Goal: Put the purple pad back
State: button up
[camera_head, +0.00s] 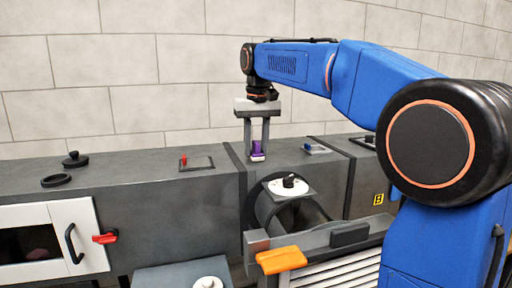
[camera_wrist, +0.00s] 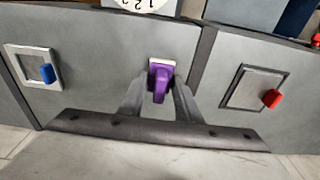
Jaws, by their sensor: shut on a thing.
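The purple pad (camera_head: 257,150) has a purple grip on a pale base. It is between the two fingers of my gripper (camera_head: 257,153), which is shut on it. In the wrist view the purple pad (camera_wrist: 160,80) shows between the fingertips of my gripper (camera_wrist: 160,95), over the grey duct top. The pad's pale base is at or just above the duct's middle section; I cannot tell whether it touches. The arm reaches in from the right, and the gripper points down.
A framed panel with a red handle (camera_head: 184,161) lies left on the duct, one with a blue handle (camera_head: 309,148) right. A white dial (camera_head: 288,186) stands in front. An orange handle (camera_head: 281,260) is lower. A black cap (camera_head: 75,159) and ring (camera_head: 56,181) lie far left.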

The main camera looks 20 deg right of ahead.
aim_at(257, 143)
jog(key=shift+f, duration=0.1)
jog(key=o, duration=0.9)
jog(key=r, duration=0.4)
jog(key=s+r, duration=0.1)
jog(key=r, duration=0.6)
jog(key=shift+s+r, duration=0.2)
jog(key=shift+r, duration=0.35)
jog(key=shift+s, duration=0.1)
